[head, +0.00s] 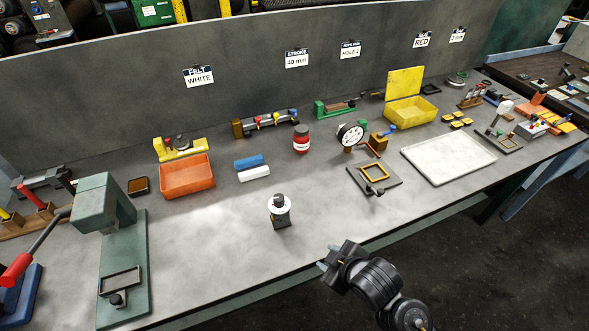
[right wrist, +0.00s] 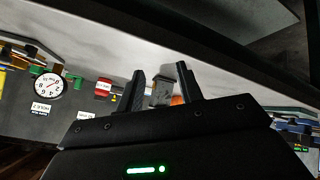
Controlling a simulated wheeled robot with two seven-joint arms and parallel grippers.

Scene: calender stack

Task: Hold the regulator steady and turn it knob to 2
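The regulator (head: 280,211), a small dark block with a white dial and a black knob on top, stands upright on the bench near its front edge in the head view. The numbers on its dial are too small to read. My right gripper (head: 327,258) is in front of and to the right of it, apart from it. In the right wrist view the gripper (right wrist: 161,75) is open and empty, with a dark object (right wrist: 162,93), probably the regulator, seen beyond and between the fingers. My left gripper is not in view.
The bench around the regulator is clear. Behind it are blue and white blocks (head: 252,168), a red can (head: 301,140) and a dial gauge (head: 350,135). An orange bin (head: 187,178) and a green press (head: 122,260) stand to the left, a white tray (head: 448,160) to the right.

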